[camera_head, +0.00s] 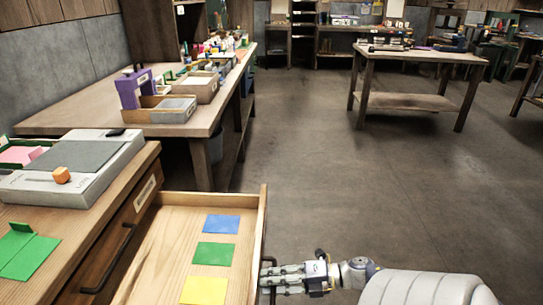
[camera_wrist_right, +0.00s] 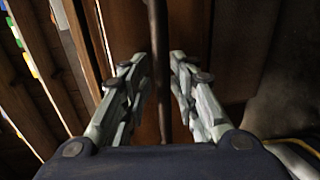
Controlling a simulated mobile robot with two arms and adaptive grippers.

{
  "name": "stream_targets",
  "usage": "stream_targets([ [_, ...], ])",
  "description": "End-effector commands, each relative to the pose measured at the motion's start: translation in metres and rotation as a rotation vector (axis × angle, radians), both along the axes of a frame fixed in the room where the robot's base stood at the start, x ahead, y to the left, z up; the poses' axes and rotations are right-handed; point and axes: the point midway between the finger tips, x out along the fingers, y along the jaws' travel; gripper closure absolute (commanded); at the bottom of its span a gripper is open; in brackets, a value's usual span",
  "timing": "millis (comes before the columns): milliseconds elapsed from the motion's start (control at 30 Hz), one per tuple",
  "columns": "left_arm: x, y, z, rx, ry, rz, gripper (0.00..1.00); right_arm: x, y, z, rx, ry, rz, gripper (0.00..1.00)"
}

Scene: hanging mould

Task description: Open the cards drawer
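A light wooden drawer (camera_head: 263,215) is pulled out from the workbench at the lower left in the head view. Blue (camera_head: 221,224), green (camera_head: 213,253) and yellow (camera_head: 204,290) cards lie flat in it. My right gripper (camera_head: 268,279) is at the outside of the drawer's front, by its dark handle (camera_head: 264,245). In the right wrist view the handle bar (camera_wrist_right: 158,50) runs between the two fingers (camera_wrist_right: 160,72). The fingers stand apart, one on each side, with a gap visible at least on the left. My left gripper is not in view.
Another closed drawer with a dark handle (camera_head: 108,262) and a label (camera_head: 145,192) is in the bench front at left. A grey device (camera_head: 75,165) with an orange knob stands on the bench. The floor (camera_head: 330,190) to the right is clear up to a table (camera_head: 415,101).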

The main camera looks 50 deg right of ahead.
Motion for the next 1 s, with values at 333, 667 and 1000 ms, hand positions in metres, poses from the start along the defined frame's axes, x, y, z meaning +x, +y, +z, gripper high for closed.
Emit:
stream_targets([
  [333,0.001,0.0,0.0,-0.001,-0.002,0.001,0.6,-0.003,-0.001,-0.001,-0.001,0.004,0.0,0.69],
  [667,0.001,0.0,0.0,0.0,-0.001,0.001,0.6,-0.046,-0.035,0.008,-0.002,0.008,-0.003,0.69],
  [1000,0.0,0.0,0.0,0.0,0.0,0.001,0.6,-0.088,-0.069,0.021,-0.001,0.004,-0.001,0.69],
])
